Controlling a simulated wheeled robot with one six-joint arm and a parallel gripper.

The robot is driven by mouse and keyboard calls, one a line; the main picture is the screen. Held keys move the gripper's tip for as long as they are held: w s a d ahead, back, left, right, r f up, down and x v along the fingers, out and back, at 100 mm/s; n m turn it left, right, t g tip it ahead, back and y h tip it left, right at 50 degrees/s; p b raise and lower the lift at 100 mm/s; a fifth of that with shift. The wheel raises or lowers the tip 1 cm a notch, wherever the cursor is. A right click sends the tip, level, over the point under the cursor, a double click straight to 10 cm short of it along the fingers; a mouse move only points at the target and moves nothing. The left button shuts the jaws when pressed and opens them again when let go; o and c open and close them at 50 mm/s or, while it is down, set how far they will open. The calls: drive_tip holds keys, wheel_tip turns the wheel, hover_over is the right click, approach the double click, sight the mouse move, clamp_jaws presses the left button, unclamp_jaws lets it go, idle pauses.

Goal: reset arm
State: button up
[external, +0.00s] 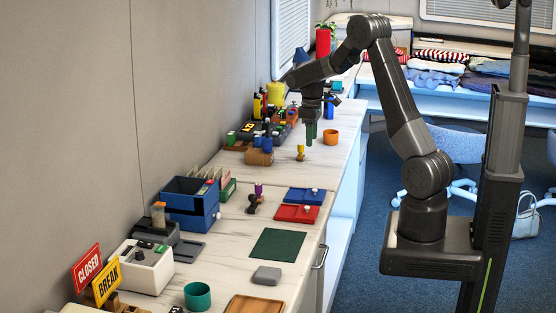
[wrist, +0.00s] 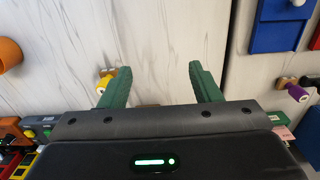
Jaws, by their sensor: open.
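My gripper (external: 311,132) hangs from my raised arm over the far part of the counter, fingers down. In the wrist view its two green fingers (wrist: 150,82) are wide apart with nothing between them. A small yellow item with a pale end (wrist: 105,77) shows by the left finger in the wrist view. The external view shows this yellow item (external: 300,153) standing on the counter close below and left of my gripper. It appears apart from the fingers.
An orange cup (external: 330,137) stands right of my gripper. A wall borders the counter on the left.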

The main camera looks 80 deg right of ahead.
approach(320, 180)
wheel_tip(320, 180, down, 7)
drive_tip(key=shift+w+d+r+b, duration=0.1)
drive_tip(key=shift+d+r+b, duration=0.05)
drive_tip(key=shift+b, duration=0.3)
drive_tip(key=shift+w+r, duration=0.1)
drive_tip(key=shift+r, duration=1.25)
